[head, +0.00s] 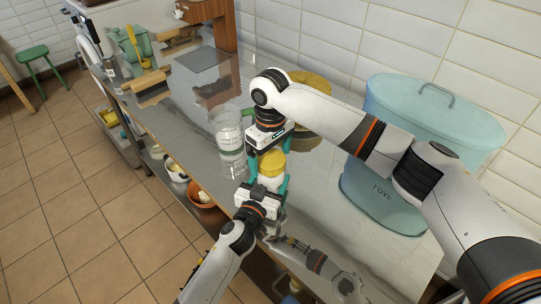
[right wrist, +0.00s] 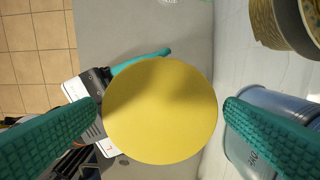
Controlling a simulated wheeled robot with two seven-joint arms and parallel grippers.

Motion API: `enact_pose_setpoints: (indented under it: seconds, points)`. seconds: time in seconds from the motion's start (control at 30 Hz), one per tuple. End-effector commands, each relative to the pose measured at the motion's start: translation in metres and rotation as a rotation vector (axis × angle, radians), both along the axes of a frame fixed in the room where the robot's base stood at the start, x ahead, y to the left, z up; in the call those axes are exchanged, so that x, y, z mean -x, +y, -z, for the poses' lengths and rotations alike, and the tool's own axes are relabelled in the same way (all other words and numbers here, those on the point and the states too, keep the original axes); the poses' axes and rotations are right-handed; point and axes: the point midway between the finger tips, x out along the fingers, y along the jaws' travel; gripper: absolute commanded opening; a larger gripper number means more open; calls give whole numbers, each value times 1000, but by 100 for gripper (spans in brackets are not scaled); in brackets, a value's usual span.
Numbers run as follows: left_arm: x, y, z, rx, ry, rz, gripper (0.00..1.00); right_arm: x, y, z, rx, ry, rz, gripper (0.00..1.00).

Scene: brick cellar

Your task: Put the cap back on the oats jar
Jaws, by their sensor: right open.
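The oats jar (head: 268,182) has a pale body under a round yellow cap (head: 271,162). The cap appears to sit on top of the jar; its seating cannot be made out. My left gripper (head: 264,188) has teal fingers on either side of the jar body and appears shut on it. My right gripper (head: 270,143) is open just above the cap, pointing down. In the right wrist view the yellow cap (right wrist: 160,110) lies between my right fingers (right wrist: 160,122), with a gap on each side, and hides the jar.
A clear glass jar with a green band (head: 229,135) stands just left of the grippers. A blue bread bin (head: 432,112) stands at the right by the tiled wall. A wicker basket (head: 312,88) is partly behind my right arm. The grey counter's front edge is close to my left gripper.

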Motion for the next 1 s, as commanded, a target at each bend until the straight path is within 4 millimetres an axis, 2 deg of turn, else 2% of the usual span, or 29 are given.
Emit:
enact_pose_setpoints:
  seconds: [0.17, 0.4, 0.6, 0.77, 1.0]
  points:
    - [0, 0, 0, 0, 0, 0, 2, -1, 1, -28, -3, -4, -2, 92]
    - [0, 0, 0, 0, 0, 0, 2, -1, 1, -80, -2, -4, -1, 92]
    - [0, 0, 0, 0, 0, 0, 2, -1, 0, -108, -1, -2, 0, 92]
    - [0, 0, 0, 0, 0, 0, 2, 0, 0, -116, -1, -1, 0, 92]
    - [0, 0, 0, 0, 0, 0, 2, 0, 0, -116, -1, -1, 0, 92]
